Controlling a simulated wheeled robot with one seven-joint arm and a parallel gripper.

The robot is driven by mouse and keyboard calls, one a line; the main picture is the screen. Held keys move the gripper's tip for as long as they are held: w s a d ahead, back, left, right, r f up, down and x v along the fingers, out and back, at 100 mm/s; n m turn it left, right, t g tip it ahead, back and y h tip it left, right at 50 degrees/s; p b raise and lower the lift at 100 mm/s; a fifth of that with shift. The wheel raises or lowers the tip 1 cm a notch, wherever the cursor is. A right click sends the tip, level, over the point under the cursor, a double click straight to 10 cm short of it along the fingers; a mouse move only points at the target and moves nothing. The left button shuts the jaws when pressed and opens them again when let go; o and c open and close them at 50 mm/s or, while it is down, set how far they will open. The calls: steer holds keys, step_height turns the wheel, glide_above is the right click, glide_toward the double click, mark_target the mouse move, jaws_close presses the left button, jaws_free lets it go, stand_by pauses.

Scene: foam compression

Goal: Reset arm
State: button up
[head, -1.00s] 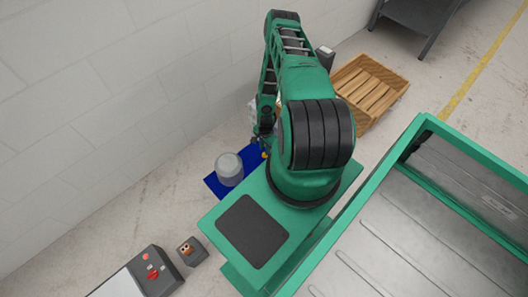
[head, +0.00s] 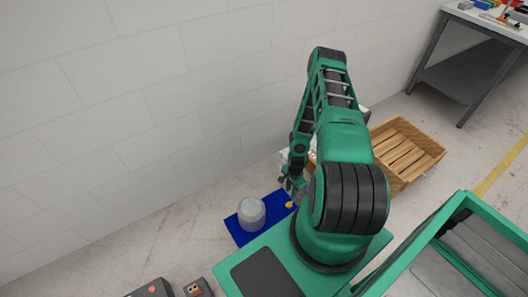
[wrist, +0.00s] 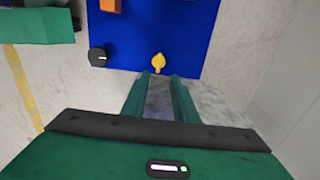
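My gripper (head: 294,188) hangs at the end of my green arm, beside the right end of a blue surface (head: 238,231) near the wall. In the wrist view my gripper's two green fingers (wrist: 160,77) stand apart, with only grey floor and shadow showing between them. A small yellow piece (wrist: 158,62) is at the edge of the blue surface, just beyond the fingertips; it also shows in the head view (head: 290,205). A grey cylinder (head: 251,215) stands upright on the blue surface, apart from my gripper. I cannot tell whether it is the foam.
A black knob (wrist: 98,57) and an orange part (wrist: 110,5) show in the wrist view. A wooden crate (head: 405,153) stands on the floor behind my arm. A workbench (head: 470,62) is at the upper right. The white block wall (head: 150,100) runs close by.

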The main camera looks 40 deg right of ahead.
steer(key=w+d+r+n+h, duration=0.1)
steer(key=w+d+r+n, duration=0.15)
steer(key=r, duration=0.75)
steer(key=w+d+r+n, duration=0.1)
steer(key=w+d+r, duration=0.2)
steer(key=r, duration=0.8)
step_height(320, 180, up, 19)
steer(key=s+a+n, duration=0.1)
steer(key=n, duration=0.2)
steer(key=s+a+r+n, duration=0.1)
steer(key=s+a+r, duration=0.25)
steer(key=r, duration=0.55)
steer(key=s+a+r+n, duration=0.25)
steer(key=s+r, duration=0.25)
steer(key=r, duration=0.4)
steer(key=s+a+r+n, duration=0.1)
steer(key=s+a+r, duration=0.3)
steer(key=s, duration=0.3)
steer(key=s+a+r+n+y, duration=0.1)
steer(key=s+a+r, duration=0.3)
steer(key=s+a, duration=0.2)
steer(key=shift+s+a+r, duration=0.15)
steer(key=shift+s+a, duration=0.1)
steer(key=shift+s, duration=0.25)
